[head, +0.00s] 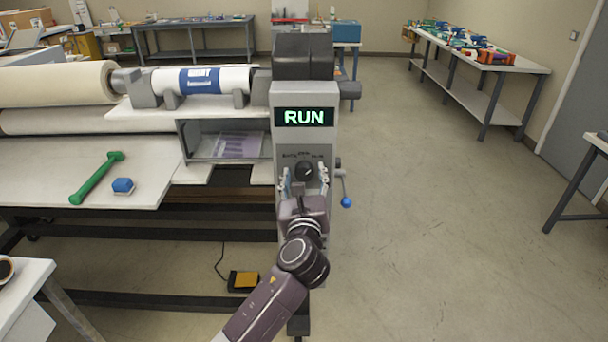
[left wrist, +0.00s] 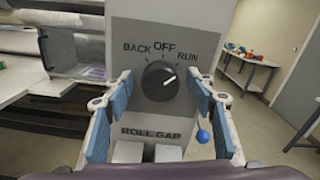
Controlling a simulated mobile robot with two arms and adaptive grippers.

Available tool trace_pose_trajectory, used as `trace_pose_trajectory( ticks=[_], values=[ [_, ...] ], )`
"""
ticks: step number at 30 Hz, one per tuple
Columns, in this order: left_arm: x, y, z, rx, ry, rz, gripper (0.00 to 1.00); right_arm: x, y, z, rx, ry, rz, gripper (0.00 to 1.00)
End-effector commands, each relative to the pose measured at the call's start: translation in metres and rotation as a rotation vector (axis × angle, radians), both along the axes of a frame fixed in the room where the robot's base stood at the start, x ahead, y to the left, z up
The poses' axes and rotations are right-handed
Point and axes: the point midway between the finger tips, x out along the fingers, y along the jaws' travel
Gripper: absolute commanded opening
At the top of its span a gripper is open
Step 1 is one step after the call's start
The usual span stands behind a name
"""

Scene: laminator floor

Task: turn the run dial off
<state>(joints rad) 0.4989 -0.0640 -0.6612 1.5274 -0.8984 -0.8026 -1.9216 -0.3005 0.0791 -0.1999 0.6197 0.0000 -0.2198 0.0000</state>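The run dial (left wrist: 160,81) is a round black knob on the grey machine column, under the labels BACK, OFF and RUN. Its white pointer line slants up and right, toward RUN. In the head view the dial (head: 304,170) sits below a display (head: 304,117) that reads RUN in green. My left gripper (head: 304,177) is open in front of the column. In the left wrist view its blue-padded fingers (left wrist: 160,84) stand to the left and right of the dial, with gaps on both sides. My right gripper is in neither view.
A lever with a blue ball (head: 346,202) sticks out on the column's right side. Lower on the panel is a ROLL GAP label (left wrist: 151,133). Floor at right is clear.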

Motion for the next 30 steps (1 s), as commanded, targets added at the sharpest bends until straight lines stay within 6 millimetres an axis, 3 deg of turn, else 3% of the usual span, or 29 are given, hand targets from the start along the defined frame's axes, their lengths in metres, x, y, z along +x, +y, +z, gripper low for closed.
trace_pose_trajectory(
  ticks=[2, 11, 20, 30],
  values=[
    [-0.0002, -0.0001, -0.0001, 0.0, 0.0, 0.0, 0.44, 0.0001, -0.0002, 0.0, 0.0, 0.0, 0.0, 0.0],
    [-0.0004, -0.0001, -0.0002, 0.0, 0.001, 0.0, 0.11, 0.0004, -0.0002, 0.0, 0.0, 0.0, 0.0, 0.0],
    [-0.0005, -0.0002, -0.0005, -0.036, 0.001, 0.0, 0.1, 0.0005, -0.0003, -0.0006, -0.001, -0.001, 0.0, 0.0],
    [-0.0003, 0.0005, -0.0009, -0.253, 0.0, 0.001, 0.1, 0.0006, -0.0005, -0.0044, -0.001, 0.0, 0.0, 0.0]
  ],
)
